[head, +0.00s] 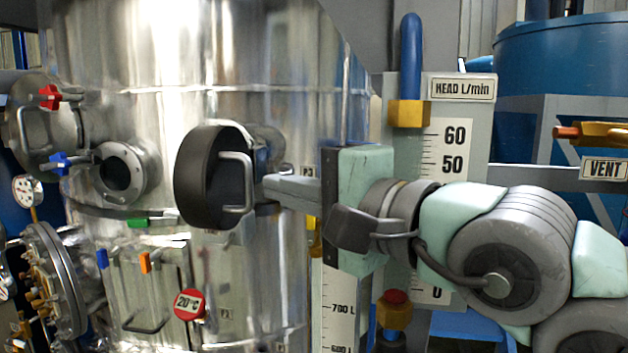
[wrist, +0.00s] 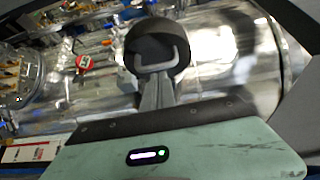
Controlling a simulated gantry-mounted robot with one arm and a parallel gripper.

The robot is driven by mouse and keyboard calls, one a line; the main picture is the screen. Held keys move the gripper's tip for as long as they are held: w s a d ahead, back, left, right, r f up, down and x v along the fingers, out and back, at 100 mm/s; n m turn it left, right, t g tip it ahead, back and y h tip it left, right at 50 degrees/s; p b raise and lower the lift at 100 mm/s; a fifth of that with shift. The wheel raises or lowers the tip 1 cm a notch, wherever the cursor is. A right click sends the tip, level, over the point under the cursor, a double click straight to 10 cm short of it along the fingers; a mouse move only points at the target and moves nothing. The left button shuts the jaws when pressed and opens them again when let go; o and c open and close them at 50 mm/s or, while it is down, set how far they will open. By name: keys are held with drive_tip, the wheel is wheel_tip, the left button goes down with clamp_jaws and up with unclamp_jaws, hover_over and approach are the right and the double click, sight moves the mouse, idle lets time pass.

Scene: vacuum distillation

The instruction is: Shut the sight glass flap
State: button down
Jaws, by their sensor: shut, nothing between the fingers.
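The sight glass flap (head: 196,178) is a dark round cap with a grey bar handle (head: 248,196). In the head view it stands out from the steel vessel at an angle, partly open. A metal fitting (head: 268,145) shows behind its right edge. My gripper (head: 268,187) comes in from the right, its fingers shut and empty, with the tips close beside the handle. In the wrist view the flap (wrist: 150,32) is straight ahead of the shut fingers (wrist: 155,80), which overlap the lower part of the handle. I cannot tell whether they touch it.
A red 20°C tag (head: 189,304) is below. The flow gauge panel (head: 455,150) stands behind my arm on the right.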

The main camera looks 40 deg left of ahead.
drive_tip(key=shift+w+a, duration=0.2)
drive_tip(key=shift+a, duration=0.8)
drive_tip(key=shift+s+t, duration=0.1)
drive_tip(key=shift+t, duration=0.2)
